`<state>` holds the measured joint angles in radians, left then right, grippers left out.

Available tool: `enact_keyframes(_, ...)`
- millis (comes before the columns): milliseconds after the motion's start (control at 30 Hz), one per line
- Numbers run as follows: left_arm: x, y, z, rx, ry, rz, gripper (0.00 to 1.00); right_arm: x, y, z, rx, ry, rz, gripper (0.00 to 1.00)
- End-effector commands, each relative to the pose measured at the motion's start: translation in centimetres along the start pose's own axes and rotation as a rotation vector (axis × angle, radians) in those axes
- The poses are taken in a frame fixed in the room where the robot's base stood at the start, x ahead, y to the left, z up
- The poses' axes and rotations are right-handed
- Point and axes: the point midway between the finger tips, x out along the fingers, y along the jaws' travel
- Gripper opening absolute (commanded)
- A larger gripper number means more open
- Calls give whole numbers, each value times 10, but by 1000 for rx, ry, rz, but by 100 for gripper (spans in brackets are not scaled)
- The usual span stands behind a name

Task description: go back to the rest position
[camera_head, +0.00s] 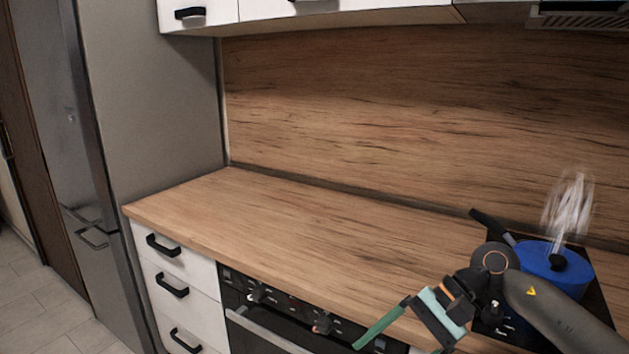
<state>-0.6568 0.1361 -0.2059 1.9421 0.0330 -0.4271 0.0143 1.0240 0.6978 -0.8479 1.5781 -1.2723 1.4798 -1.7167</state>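My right gripper (392,340) is at the bottom right, in front of the worktop's front edge and over the oven front. Its long green finger sits at the outer end of the wide palm and points down to the left. The gripper looks open, and no held object shows. My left gripper is not in view.
A blue pot (538,259) with a black knob stands on the dark hob (599,302), steam above it, partly behind my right forearm. A black handle (490,226) points left from it. The wooden worktop (290,215) is clear. A grey fridge (150,100) stands left.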

Motion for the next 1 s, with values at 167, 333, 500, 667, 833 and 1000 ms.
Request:
enact_keyframes(167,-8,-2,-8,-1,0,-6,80,49,-32,55,413,-403,-254,83)
enact_keyframes(333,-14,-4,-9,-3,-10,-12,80,53,-59,75,915,-807,-440,83)
enact_keyframes(500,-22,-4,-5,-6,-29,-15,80,43,-63,52,1479,-1228,-568,83)
enact_keyframes(667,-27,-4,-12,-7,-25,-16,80,44,-29,-1,2036,-1643,-652,83)
enact_keyframes(833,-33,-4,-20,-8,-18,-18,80,71,55,-56,-2156,1750,604,83)
enact_keyframes(1000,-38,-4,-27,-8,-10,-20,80,115,166,-75,-1605,1381,436,83)
